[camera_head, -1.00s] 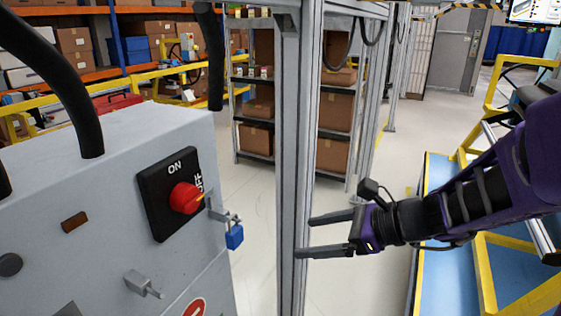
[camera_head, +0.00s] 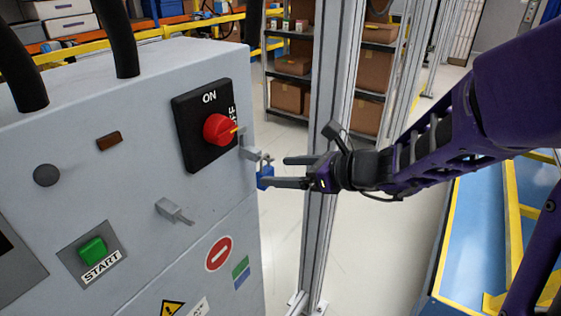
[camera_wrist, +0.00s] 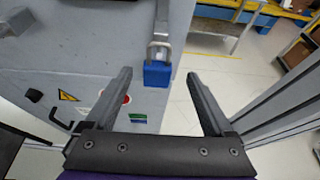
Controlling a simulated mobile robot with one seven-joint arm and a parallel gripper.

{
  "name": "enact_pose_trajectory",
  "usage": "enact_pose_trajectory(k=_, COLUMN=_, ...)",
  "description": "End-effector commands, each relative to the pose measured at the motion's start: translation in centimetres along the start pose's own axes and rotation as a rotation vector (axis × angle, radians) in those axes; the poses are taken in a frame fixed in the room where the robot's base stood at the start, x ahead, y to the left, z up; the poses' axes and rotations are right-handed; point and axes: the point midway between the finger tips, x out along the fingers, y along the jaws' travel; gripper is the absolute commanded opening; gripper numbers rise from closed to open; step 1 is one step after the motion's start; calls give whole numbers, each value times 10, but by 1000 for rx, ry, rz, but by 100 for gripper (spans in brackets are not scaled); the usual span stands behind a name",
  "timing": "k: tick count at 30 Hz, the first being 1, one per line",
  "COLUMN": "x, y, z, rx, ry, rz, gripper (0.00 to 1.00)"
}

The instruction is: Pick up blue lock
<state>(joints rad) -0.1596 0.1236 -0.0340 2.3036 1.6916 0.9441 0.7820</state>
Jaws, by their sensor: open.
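The blue lock (camera_head: 265,172) hangs by its shackle from the grey metal hasp (camera_head: 249,152) on the right edge of the grey control cabinet, beside the red switch. In the wrist view the blue lock (camera_wrist: 157,74) is ahead of and between the two fingers, past their tips. My gripper (camera_head: 279,172) is open and empty, its fingers pointing left toward the lock. In the head view one fingertip overlaps the lower part of the lock. In the wrist view my gripper (camera_wrist: 160,75) shows a wide gap between its fingers.
The grey cabinet (camera_head: 150,225) fills the left side, with a red rotary switch (camera_head: 218,129), a lower metal latch (camera_head: 174,211) and a green start button (camera_head: 93,250). A metal post (camera_head: 330,100) stands close behind my gripper. Shelves with boxes (camera_head: 291,95) are further back.

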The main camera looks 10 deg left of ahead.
Motion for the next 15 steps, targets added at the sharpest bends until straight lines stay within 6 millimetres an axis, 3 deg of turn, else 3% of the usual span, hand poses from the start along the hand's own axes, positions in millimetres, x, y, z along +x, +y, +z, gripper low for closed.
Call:
enact_pose_trajectory(k=10, x=44, y=4, z=-4, rx=-2, ry=1, rz=4, gripper=88)
enact_pose_trajectory(k=15, x=52, y=3, z=-1, rx=0, ry=0, rz=0, gripper=88)
